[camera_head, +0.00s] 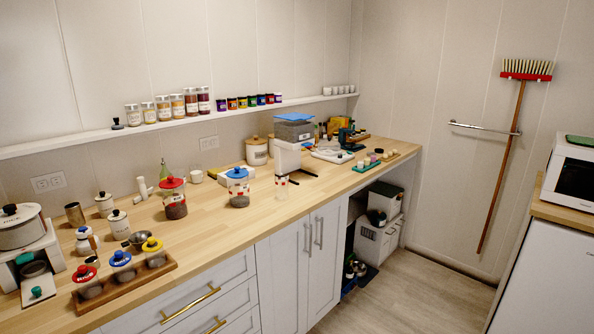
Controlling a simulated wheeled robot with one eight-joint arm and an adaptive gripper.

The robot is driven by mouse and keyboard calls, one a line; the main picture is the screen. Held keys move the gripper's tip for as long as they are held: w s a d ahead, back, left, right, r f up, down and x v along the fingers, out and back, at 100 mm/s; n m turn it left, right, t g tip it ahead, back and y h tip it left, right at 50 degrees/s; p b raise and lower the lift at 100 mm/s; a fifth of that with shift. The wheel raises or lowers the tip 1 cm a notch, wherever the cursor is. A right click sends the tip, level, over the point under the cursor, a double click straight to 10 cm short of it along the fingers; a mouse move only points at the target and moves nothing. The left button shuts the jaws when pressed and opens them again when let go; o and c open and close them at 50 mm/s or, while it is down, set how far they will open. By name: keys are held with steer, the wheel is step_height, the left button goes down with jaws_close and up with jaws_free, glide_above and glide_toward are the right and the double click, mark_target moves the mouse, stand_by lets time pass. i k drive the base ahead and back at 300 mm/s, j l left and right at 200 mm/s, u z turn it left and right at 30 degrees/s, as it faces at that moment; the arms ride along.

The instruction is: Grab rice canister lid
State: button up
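Several lidded canisters stand on the wooden counter, and their labels are too small to read surely, so I cannot tell which one holds rice. A large round canister with a dark-knobbed lid (18,211) sits at the far left on a white stand. A glass canister with a red lid (172,183) and one with a blue lid (237,173) stand mid-counter. A cream canister with a wooden lid (256,140) stands near the wall. All these lids appear seated on their canisters. My gripper is not in view.
A wooden tray (140,282) at the front left holds small jars with red, blue and yellow lids. A white appliance with a blue top (292,130) stands further back. A wall shelf (170,124) carries jars. Bare counter lies between the tray and the cabinets' front edge.

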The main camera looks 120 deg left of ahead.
mark_target(239, 173)
steer(key=u, duration=4.45)
steer(key=i+l+u, duration=0.8)
steer(key=l, duration=0.2)
steer(key=k+j, duration=0.05)
